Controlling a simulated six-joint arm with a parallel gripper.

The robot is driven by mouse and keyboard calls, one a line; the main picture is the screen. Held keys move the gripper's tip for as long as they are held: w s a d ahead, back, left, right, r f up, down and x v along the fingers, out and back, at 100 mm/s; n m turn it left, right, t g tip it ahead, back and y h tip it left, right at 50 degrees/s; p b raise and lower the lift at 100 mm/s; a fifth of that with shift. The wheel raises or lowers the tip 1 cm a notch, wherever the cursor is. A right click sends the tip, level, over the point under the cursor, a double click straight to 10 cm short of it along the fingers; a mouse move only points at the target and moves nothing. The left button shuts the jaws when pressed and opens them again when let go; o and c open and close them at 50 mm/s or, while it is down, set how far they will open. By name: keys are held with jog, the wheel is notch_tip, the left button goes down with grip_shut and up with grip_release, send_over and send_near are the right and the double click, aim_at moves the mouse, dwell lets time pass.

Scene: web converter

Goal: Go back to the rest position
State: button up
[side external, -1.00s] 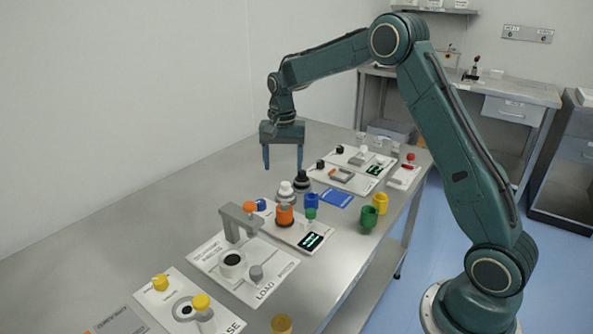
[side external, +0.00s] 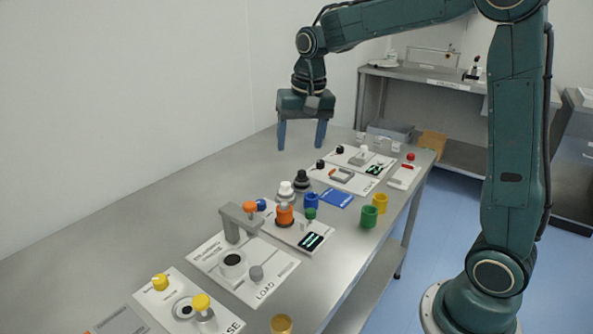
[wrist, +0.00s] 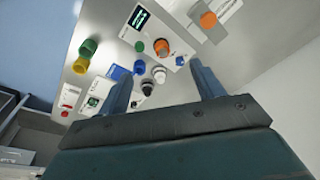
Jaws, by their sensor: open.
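My gripper (side external: 301,147) is open and empty in the side external view. It hangs above the far left part of the steel table (side external: 160,232), its fingers pointing down and spread apart. In the wrist view, my gripper's two fingers (wrist: 165,80) are apart with nothing held between them. My fingers look clear of the table's objects.
Below are an orange cup (side external: 284,216), blue cup (side external: 311,201), green cup (side external: 369,217), yellow cup (side external: 380,203), and white and black knobbed weights. A grey bracket (side external: 233,222) stands on a white panel. A back bench (side external: 440,85) stands behind. Space above the table is free.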

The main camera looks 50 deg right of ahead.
jog(key=s+a+r+n+t, duration=0.1)
jog(key=s+a+n+t, duration=0.1)
jog(key=s, duration=1)
jog(key=s+a+n+t, duration=0.1)
jog(key=s+a+n, duration=0.3)
jog(key=s, duration=0.8)
jog(key=shift+a+r+n+t, duration=0.25)
jog(key=shift+r+n+t, duration=0.15)
jog(key=shift+n, duration=0.4)
